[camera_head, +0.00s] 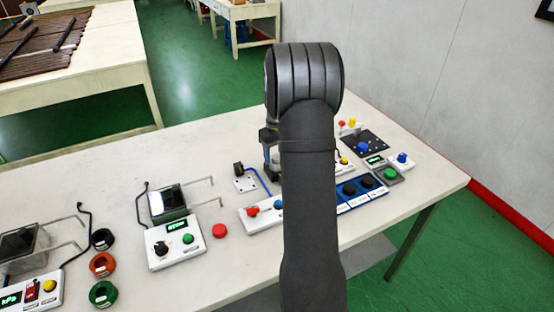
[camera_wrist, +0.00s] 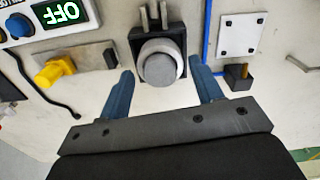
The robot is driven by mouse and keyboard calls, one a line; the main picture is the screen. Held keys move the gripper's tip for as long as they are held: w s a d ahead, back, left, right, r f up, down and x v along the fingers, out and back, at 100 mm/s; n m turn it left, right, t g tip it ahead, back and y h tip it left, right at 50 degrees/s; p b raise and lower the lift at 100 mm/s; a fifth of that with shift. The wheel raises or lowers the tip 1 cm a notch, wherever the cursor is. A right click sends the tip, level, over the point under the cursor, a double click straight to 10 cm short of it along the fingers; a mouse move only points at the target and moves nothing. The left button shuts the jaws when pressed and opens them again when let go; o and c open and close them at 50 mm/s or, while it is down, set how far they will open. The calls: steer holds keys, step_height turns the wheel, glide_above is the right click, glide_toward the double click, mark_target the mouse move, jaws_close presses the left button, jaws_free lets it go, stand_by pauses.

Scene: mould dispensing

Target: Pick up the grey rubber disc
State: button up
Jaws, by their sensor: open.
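A round grey disc (camera_wrist: 159,69), seen end-on inside a paler rim, sits at a black square block (camera_wrist: 173,36) in the upper middle of the wrist view. I take it to be the grey rubber disc. My gripper (camera_wrist: 161,66) is open, with one blue finger to the left of the disc and one to the right. Gaps show on both sides, and neither finger appears to touch it. How high the fingers are above the disc I cannot tell.
Two metal prongs stand behind the black block. A yellow knob (camera_wrist: 54,71) and an OFF display (camera_wrist: 61,11) lie left. A white plate (camera_wrist: 240,34) and a small black box (camera_wrist: 238,77) lie right. Panels, buttons and coloured rings (camera_head: 103,264) crowd the table (camera_head: 205,150).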

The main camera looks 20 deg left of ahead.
steer(key=c, duration=1.1)
steer(key=shift+o, duration=0.2)
